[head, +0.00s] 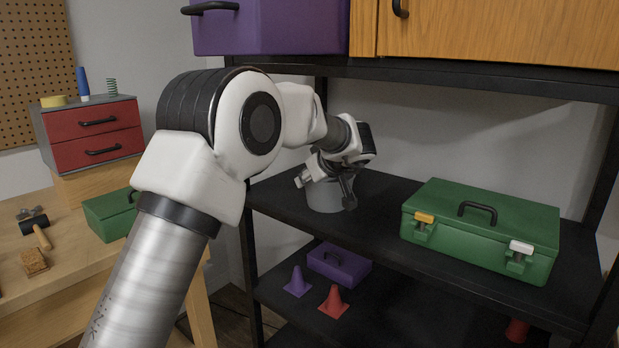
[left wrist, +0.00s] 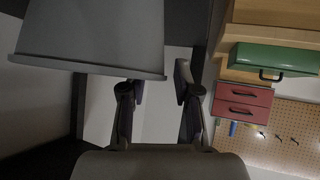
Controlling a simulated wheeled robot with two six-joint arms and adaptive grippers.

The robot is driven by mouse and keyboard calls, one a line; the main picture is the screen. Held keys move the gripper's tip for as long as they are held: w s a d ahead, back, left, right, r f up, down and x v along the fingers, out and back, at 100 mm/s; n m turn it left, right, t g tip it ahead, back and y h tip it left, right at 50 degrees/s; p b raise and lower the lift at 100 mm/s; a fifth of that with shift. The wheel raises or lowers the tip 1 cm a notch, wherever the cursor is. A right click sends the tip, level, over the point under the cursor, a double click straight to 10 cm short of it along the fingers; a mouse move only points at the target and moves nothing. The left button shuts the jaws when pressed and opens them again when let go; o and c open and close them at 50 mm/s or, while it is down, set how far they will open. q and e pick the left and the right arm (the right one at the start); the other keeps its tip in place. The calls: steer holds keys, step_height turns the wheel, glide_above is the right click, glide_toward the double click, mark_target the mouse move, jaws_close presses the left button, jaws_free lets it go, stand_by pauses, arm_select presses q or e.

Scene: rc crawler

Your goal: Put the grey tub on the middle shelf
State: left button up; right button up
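The grey tub (head: 325,195) stands on the black middle shelf (head: 385,205), near its left end, and looks upright. The tub also fills the upper left of the left wrist view (left wrist: 95,40), where the scene appears upside down. My left gripper (head: 334,178) is at the tub's top and hides part of it. In the left wrist view the two fingers of the left gripper (left wrist: 161,86) are apart, with a gap between them, close to the tub's rim. I cannot tell whether a finger touches the tub. My right gripper is out of view.
A green toolbox (head: 480,228) stands on the middle shelf to the right of the tub, with bare shelf between. The upper shelf (head: 450,78) carries a purple case (head: 275,28). Purple and red cones (head: 334,299) and a purple box (head: 340,264) are on the lower shelf.

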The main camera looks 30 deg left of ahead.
arm_select(q)
steer(key=shift+r, duration=0.1)
steer(key=p+v, duration=0.1)
steer(key=v, duration=1.1)
steer(key=shift+p, duration=0.3)
